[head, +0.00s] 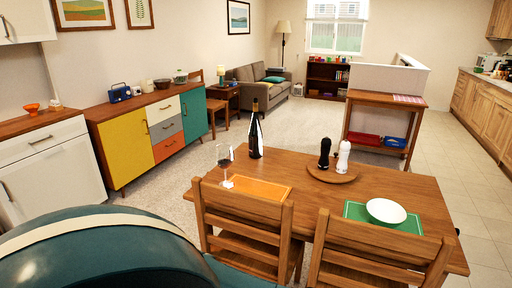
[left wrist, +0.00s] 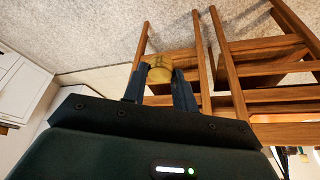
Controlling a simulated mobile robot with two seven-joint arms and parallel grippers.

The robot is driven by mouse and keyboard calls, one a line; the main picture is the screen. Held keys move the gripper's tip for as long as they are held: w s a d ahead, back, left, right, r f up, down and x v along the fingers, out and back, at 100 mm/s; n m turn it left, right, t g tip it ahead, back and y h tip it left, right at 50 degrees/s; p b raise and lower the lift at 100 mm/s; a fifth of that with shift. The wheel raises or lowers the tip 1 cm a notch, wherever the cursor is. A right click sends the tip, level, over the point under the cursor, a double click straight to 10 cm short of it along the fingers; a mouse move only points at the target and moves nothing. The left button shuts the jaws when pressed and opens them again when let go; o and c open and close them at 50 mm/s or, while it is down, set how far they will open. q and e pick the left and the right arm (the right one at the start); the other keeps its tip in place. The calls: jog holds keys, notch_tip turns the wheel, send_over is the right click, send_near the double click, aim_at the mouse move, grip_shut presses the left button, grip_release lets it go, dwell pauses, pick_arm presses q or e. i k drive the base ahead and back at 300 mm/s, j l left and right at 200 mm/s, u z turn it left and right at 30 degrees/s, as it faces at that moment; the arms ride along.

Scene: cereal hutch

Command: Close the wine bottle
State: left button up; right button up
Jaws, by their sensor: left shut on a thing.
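The dark wine bottle (head: 256,139) stands upright near the far left corner of the wooden table. It has a pale label and a yellowish neck top; whether its mouth is open is too small to tell. In the left wrist view my left gripper (left wrist: 159,74) is shut on a round yellowish-tan piece that looks like a cork (left wrist: 160,68). The gripper is above the floor beside the wooden chairs, away from the bottle. My left gripper does not show in the head view. My right gripper is in neither view.
The table (head: 398,189) holds a wine glass (head: 223,154), an orange placemat (head: 262,191), a round board (head: 331,176) with black and white mills, and a white bowl (head: 386,211) on a green mat. Two chairs (head: 243,217) stand at the near edge.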

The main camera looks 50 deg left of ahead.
aim_at(255, 132)
jog(key=j+z, duration=0.1)
jog(key=j, duration=1.55)
jog(key=k+j, duration=0.1)
jog(key=j, duration=0.3)
jog(key=k+j+z, duration=0.1)
jog(key=j, duration=0.3)
jog(key=k+j, duration=0.1)
jog(key=j, duration=0.3)
jog(key=k+j+z, duration=0.1)
jog(key=j, duration=0.25)
jog(key=k+j, duration=0.15)
jog(key=j, duration=0.25)
jog(key=k+j+z, duration=0.1)
jog(key=j, duration=0.3)
jog(key=k+j, duration=0.15)
jog(key=j, duration=0.2)
jog(key=k+j+z, duration=0.2)
jog(key=j, duration=0.75)
jog(key=i+j, duration=0.1)
jog(key=j, duration=0.35)
jog(key=i+j+z, duration=0.15)
jog(key=j, duration=0.35)
jog(key=i+j, duration=0.15)
jog(key=j, duration=0.15)
jog(key=i+j, duration=0.15)
jog(key=i+j+z, duration=0.1)
jog(key=j, duration=0.3)
jog(key=i, duration=0.1)
